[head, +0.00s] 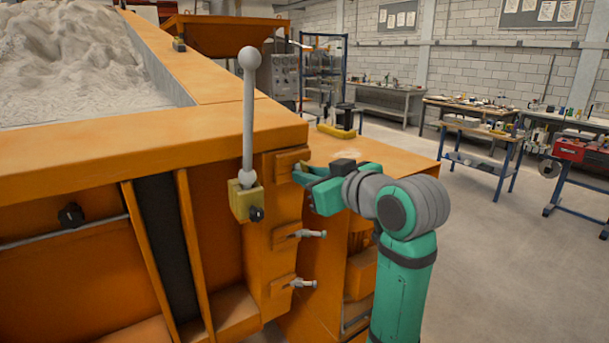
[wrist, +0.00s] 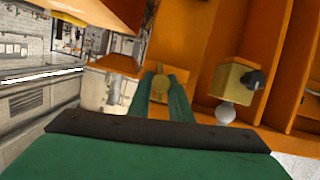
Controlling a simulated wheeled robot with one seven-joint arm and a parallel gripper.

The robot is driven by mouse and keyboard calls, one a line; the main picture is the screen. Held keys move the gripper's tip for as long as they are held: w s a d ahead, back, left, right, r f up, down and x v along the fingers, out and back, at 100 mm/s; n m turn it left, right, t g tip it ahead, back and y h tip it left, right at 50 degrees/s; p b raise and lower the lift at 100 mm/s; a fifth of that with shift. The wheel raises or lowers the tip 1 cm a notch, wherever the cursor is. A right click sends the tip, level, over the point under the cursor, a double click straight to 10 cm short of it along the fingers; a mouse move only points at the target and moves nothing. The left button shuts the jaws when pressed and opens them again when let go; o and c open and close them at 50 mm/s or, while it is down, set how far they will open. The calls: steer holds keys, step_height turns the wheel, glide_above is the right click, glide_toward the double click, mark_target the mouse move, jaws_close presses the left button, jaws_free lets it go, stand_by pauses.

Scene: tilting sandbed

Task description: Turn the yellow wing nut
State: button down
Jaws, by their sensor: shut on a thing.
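The yellow wing nut (wrist: 160,86) shows between my two green fingers in the wrist view, in front of an orange block. My gripper (wrist: 161,98) is shut on it. In the head view my gripper (head: 305,173) reaches in from the right to the uppermost of the orange blocks on the sandbed's corner post. The wing nut is hidden behind the fingers there, so its angle is hard to tell.
Two grey wing nuts, one in the middle (head: 311,234) and one lower (head: 302,283), stick out below my gripper. A grey lever (head: 249,115) stands upright in a yellow block (head: 242,202) to the left. The orange sandbed (head: 140,143) fills the left; the floor at right is open.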

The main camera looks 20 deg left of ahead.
steer(key=shift+f+m, duration=0.25)
steer(key=shift+m, duration=0.05)
stand_by(1.0)
steer(key=c, duration=1.6)
jaws_free()
steer(key=shift+w, duration=0.1)
steer(key=shift+r, duration=0.1)
steer(key=shift+d+r, duration=0.1)
steer(key=shift+d, duration=0.1)
steer(key=v, duration=1)
steer(key=shift+s+d, duration=0.25)
steer(key=shift+s, duration=0.05)
